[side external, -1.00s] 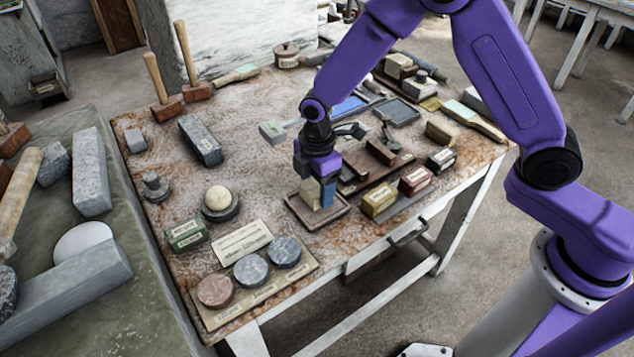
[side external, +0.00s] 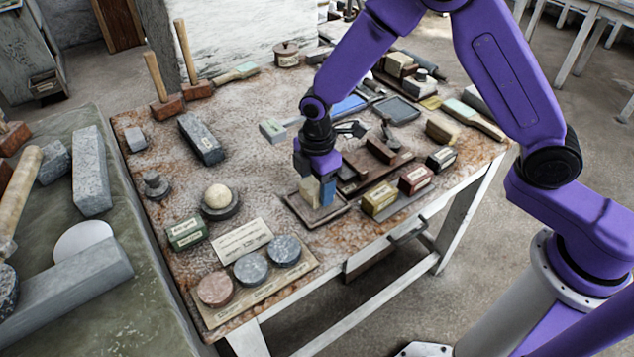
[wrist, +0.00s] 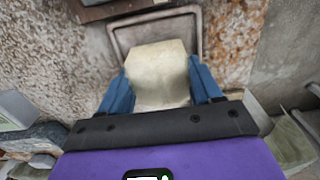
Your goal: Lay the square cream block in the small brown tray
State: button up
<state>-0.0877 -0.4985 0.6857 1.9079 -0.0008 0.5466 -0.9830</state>
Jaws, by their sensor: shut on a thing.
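The square cream block (side external: 309,192) is between the blue fingers of my gripper (side external: 318,193). In the wrist view the block (wrist: 158,75) fills the gap between both fingertips of the gripper (wrist: 160,88). The small brown tray (side external: 335,213) lies flat on the table under the block, and its rim (wrist: 198,20) also shows in the wrist view. The block is within the tray's outline. I cannot tell whether its underside touches the tray floor. The fingers and block hide part of the tray.
A cream ball on a dark round base (side external: 220,200) stands left of the tray. Yellow (side external: 380,199) and red (side external: 415,180) boxes stand to the right. A brown board with blocks (side external: 372,165) lies close behind. Stone discs (side external: 250,270) lie in front.

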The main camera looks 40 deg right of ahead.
jog(key=shift+f, duration=0.85)
dwell(0.3)
jog(key=o, duration=1.3)
jog(key=shift+o, duration=0.2)
jog(key=shift+r, duration=1.95)
